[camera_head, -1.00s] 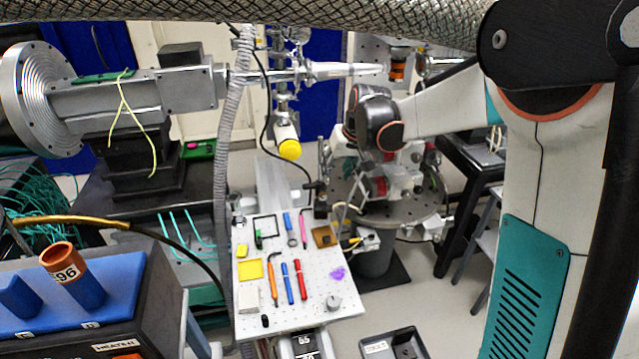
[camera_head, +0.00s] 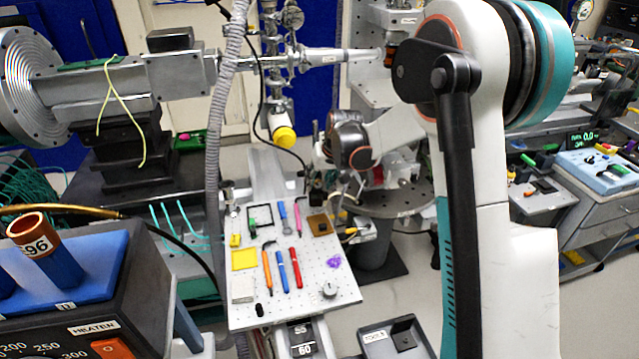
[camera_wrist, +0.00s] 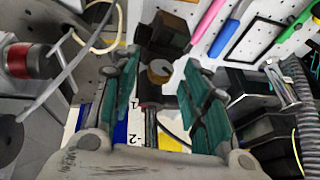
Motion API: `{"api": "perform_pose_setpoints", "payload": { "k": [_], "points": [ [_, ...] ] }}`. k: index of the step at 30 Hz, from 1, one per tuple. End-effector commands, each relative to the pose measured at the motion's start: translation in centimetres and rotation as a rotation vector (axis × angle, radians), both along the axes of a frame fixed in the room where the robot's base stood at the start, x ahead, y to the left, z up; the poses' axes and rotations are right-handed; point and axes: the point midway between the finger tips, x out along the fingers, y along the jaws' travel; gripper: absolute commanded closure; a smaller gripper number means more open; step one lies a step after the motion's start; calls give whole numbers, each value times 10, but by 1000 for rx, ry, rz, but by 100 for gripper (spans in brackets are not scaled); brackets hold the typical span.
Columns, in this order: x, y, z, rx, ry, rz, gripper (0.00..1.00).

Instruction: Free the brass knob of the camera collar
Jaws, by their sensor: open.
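In the wrist view, the round brass knob (camera_wrist: 159,71) shows between the two teal fingers of my gripper (camera_wrist: 158,84), beyond a clear gap. The fingers are apart, with nothing held. The knob sits against a dark block (camera_wrist: 163,36), which looks like part of the camera collar. I cannot tell how far the fingertips are from the knob in depth. In the head view, my wrist hangs beside the right edge of the perforated board (camera_head: 290,317). The knob and fingertips cannot be made out there.
A scale strip (camera_wrist: 135,128) lies below the fingers. A red-banded cylinder (camera_wrist: 28,60) and looping cables (camera_wrist: 97,40) are at left in the wrist view.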

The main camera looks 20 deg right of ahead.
Motion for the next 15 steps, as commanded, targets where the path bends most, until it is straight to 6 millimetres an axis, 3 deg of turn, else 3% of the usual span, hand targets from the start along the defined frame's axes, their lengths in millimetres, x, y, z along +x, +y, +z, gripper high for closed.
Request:
{"api": "perform_pose_setpoints", "payload": {
  "k": [10,15],
  "points": [
    [2,0,-3,0,0,0,58],
    [1,0,-3,0,0,0,96]
  ]
}}
